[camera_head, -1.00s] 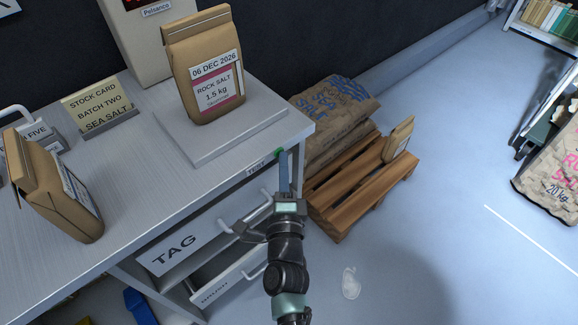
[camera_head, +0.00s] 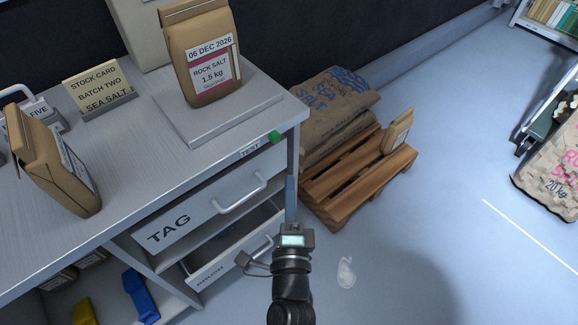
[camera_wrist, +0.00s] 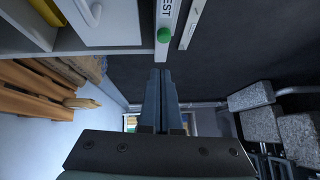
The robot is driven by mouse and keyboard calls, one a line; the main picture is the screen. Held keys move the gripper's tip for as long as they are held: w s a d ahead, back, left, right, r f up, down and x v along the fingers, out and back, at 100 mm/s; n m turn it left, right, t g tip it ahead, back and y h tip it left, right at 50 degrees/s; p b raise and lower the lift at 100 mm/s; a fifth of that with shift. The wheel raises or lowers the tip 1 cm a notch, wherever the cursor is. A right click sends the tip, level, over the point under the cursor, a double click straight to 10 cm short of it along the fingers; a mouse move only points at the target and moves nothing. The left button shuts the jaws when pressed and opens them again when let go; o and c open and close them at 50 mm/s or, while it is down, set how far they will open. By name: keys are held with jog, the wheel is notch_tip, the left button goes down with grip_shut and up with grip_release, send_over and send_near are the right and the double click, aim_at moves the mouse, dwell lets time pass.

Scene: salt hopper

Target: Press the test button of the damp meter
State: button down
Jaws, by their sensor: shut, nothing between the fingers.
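The green test button (camera_head: 274,137) sits on the front edge of the bench, beside a label reading TEST (camera_head: 250,149). It also shows in the wrist view (camera_wrist: 164,35), just beyond my fingertips and a little to their right. My gripper (camera_head: 291,180) is shut and empty, below and slightly right of the button in the head view. In the wrist view its two fingers (camera_wrist: 160,75) lie together. A gap shows between the fingertips and the button. The damp meter's display is not visible now.
A rock salt bag (camera_head: 203,60) stands on the pale plate (camera_head: 245,105). The TAG drawer (camera_head: 210,205) and a partly open lower drawer (camera_head: 225,262) are left of my gripper. A pallet (camera_head: 350,185) with sacks stands at right.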

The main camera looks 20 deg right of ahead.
jog(key=shift+v, duration=1.5)
